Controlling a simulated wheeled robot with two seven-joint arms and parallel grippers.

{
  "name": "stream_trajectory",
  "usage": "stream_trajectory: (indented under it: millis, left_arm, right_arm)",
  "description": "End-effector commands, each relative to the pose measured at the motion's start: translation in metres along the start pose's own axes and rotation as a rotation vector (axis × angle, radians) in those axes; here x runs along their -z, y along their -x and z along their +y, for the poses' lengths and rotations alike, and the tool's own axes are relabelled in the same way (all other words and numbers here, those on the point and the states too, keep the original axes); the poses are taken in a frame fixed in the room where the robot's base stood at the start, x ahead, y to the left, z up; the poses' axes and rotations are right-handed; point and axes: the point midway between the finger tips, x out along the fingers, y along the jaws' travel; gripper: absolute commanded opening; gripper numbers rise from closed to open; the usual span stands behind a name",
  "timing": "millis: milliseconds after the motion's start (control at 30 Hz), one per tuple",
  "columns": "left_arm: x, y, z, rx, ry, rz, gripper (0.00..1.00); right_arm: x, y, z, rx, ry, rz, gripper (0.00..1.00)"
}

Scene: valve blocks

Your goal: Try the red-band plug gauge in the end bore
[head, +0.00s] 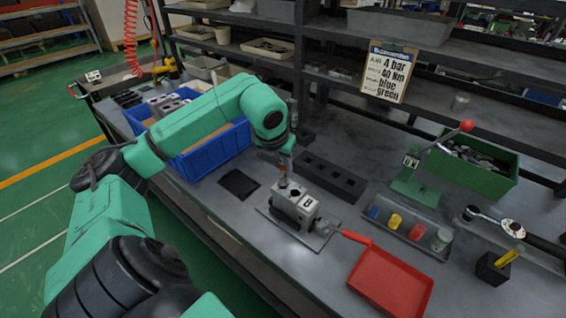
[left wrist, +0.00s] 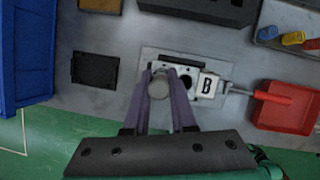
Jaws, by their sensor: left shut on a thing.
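The grey valve block (head: 306,205), marked B, sits on a flat plate (head: 322,240) near the table's front edge. It also shows in the left wrist view (left wrist: 209,86), with a dark open bore beside my fingers. My left gripper (head: 284,172) is over the block's far-left end, pointing down. It is shut on the plug gauge (head: 282,184), which shows a small red band. In the left wrist view the gauge's round grey end (left wrist: 158,86) stands between the fingers. Its lower tip is hidden, so I cannot tell whether it is in a bore. My right gripper is not in view.
A red tray (head: 392,284) lies right of the block, a grey tray of coloured pieces (head: 408,226) behind it. A black holed rack (head: 330,177) and green lever press (head: 415,185) stand behind. A blue bin (head: 212,152) and dark mat (head: 239,184) are left.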

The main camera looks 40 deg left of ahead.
Motion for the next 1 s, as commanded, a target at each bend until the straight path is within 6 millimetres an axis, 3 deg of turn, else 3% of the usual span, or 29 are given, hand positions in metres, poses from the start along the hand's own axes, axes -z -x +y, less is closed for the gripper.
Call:
stream_trajectory:
  millis: [1000]
  left_arm:
    - [0.008,-0.020,0.000,0.000,0.000,0.000,0.00]
  right_arm:
    - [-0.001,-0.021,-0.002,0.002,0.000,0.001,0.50]
